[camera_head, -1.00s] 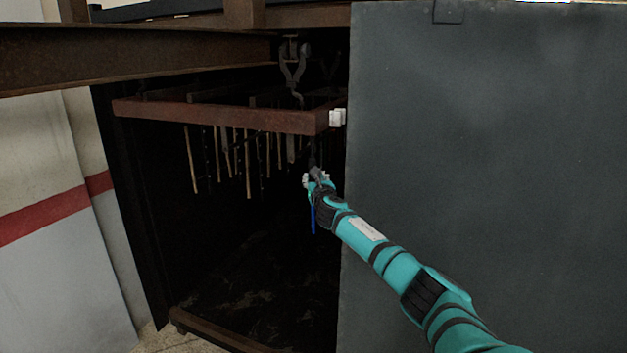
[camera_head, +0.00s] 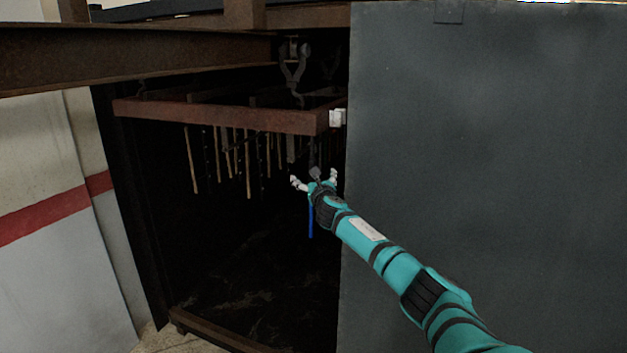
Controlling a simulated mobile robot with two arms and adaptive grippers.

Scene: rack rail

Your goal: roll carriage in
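The carriage (camera_head: 215,117) is a rusty reddish-brown frame hanging by a dark forked hook (camera_head: 292,72) below an overhead rail (camera_head: 130,60). It sits in the mouth of a dark chamber, with several thin strips hanging beneath it. A small white block is on the frame's right corner. My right gripper (camera_head: 314,180) is below that corner, fingers spread apart. It is open, near a dark vertical bar (camera_head: 313,152) hanging from the frame; I cannot tell whether they touch. The far end of the carriage is lost in shadow. My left gripper is out of view.
A large grey panel (camera_head: 490,170) fills the right side, close to my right arm. A wall with a red stripe (camera_head: 45,215) stands at the left. A rusty sill (camera_head: 225,340) crosses the chamber's bottom. The chamber's lower space looks dark and empty.

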